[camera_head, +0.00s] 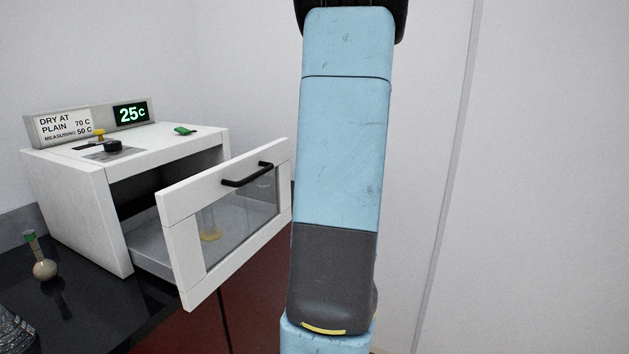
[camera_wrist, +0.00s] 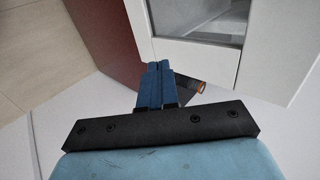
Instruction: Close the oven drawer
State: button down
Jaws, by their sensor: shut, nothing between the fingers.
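The white oven (camera_head: 70,199) stands on a dark counter at the left in the head view. Its drawer (camera_head: 178,218) is pulled out, with a white-framed glass front and a black handle (camera_head: 248,174). In the wrist view the drawer front (camera_wrist: 265,70) fills the upper right. My gripper (camera_wrist: 158,66) shows there with its blue fingers together and nothing between them, close to the drawer front's lower corner in the picture; contact cannot be told. The head view hides the gripper behind or beyond my arm.
A small round flask (camera_head: 44,269) with a green top stands on the counter (camera_head: 95,310) left of the oven. Part of a glass item (camera_head: 14,332) shows at the lower left corner. A dark red cabinet (camera_head: 250,290) is below the drawer. A white wall is at the right.

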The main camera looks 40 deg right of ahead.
aim_at(280, 195)
jog(key=w+f, duration=0.1)
jog(key=w+a+f, duration=0.1)
jog(key=w, duration=0.1)
jog(key=w+a+f, duration=0.1)
jog(key=w, duration=0.1)
jog(key=shift+w, duration=0.15)
jog(key=shift+w+a, duration=0.1)
jog(key=shift+w, duration=0.25)
jog(key=shift+w+a+r, duration=0.1)
jog(key=shift+w, duration=0.25)
jog(key=shift+w, duration=0.1)
